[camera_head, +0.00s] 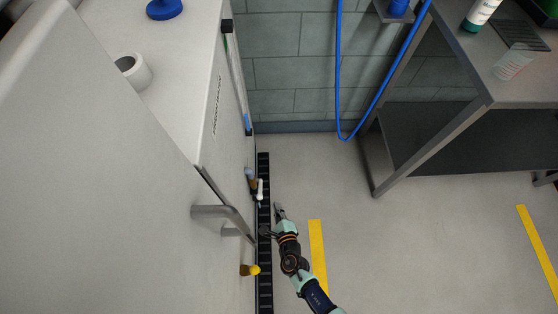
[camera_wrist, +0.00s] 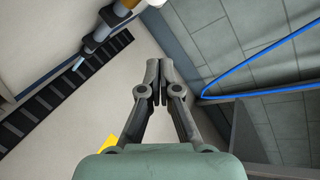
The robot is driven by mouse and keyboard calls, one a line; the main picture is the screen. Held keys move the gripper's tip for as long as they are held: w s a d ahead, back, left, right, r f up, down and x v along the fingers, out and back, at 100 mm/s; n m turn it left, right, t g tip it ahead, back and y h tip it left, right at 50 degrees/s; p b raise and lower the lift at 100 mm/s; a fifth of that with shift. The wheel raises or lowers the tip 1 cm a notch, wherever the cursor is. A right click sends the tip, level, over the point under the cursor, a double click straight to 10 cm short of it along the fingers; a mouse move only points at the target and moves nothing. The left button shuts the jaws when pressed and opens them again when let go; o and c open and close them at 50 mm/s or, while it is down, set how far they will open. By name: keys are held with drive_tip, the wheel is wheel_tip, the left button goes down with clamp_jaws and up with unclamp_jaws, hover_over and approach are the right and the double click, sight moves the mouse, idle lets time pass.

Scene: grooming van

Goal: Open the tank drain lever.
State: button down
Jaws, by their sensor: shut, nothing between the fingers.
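The white tank (camera_head: 180,60) fills the left of the head view. Low on its right side is a small valve with a brass-coloured part and a white lever (camera_head: 260,189). In the wrist view the valve (camera_wrist: 104,32) shows at the top left, with a pale blue tip at its lower end; its upper part is cut off by the frame edge. My gripper (camera_head: 278,208) is just right of and nearer than the valve in the head view. In the wrist view my gripper (camera_wrist: 159,68) is shut and empty, its fingers apart from the valve.
A yellow knob (camera_head: 253,270) sticks out of the tank nearer the camera. A grey handle (camera_head: 220,212) juts out above it. A black floor grate (camera_head: 264,240) runs beside the tank. A blue hose (camera_head: 338,70) hangs at the wall. A metal table (camera_head: 455,120) stands right; floor between is clear.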

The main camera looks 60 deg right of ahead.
drive_tip(key=w, duration=0.2)
drive_tip(key=w+d, duration=0.1)
drive_tip(key=w, duration=0.2)
drive_tip(key=shift+w+d+r, duration=0.15)
drive_tip(key=shift+w+r, duration=0.2)
drive_tip(key=shift+r, duration=0.1)
